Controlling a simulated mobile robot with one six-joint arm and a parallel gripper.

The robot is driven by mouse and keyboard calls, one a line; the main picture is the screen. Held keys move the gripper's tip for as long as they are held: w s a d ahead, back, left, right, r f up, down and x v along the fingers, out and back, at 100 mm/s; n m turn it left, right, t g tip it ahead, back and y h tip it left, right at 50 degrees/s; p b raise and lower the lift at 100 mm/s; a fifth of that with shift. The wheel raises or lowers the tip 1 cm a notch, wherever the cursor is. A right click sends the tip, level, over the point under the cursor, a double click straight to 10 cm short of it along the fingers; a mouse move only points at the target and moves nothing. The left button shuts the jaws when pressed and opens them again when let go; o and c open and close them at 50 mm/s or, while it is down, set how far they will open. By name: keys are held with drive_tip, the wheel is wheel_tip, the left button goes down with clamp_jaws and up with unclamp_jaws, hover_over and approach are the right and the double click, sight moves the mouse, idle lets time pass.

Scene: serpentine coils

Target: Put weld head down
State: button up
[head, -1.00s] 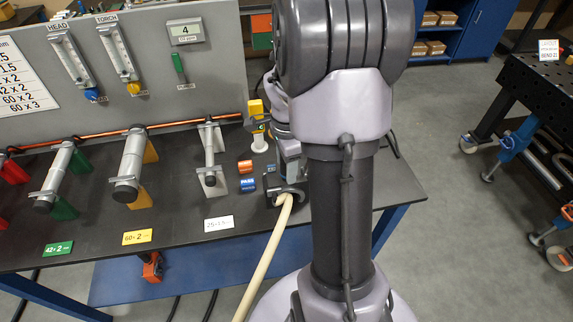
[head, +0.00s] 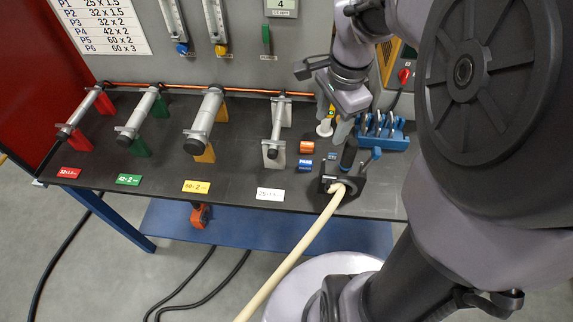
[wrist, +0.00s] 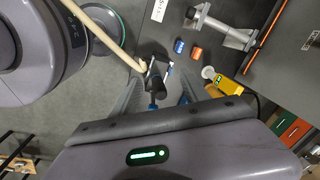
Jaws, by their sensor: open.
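The weld head (head: 342,187) is a small dark unit with a blue-trimmed upright handle. It rests near the front edge of the dark bench (head: 235,180), with a beige hose (head: 300,245) running out of it toward me. My gripper (head: 334,130) is open and empty, pointing down just above the handle. In the wrist view the weld head (wrist: 155,80) shows between and beyond the open fingers of my gripper (wrist: 160,90). The fingers seem apart from the handle. My arm hides part of the bench's right end.
An orange block (head: 306,147) and a blue block (head: 306,165) lie left of the weld head. A blue rack (head: 382,132) stands behind right. Several clamped tubes, such as one on yellow supports (head: 207,122), fill the left. Bare bench lies before the labels.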

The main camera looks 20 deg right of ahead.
drive_tip(key=s+a+r+n+t+y, duration=0.1)
drive_tip(key=s+a+r+n+t, duration=0.1)
drive_tip(key=s+a+n, duration=0.6)
drive_tip(key=s+a+r+n+t+y, duration=0.15)
drive_tip(key=s+a+r+n, duration=0.35)
drive_tip(key=a, duration=0.6)
wheel_tip(320, 180, down, 14)
drive_tip(key=w+b, duration=0.1)
drive_tip(key=b, duration=1)
drive_tip(key=shift+w+r+n+t+b, duration=0.15)
drive_tip(key=shift+w+n+t+b, duration=0.15)
drive_tip(key=shift+t, duration=0.05)
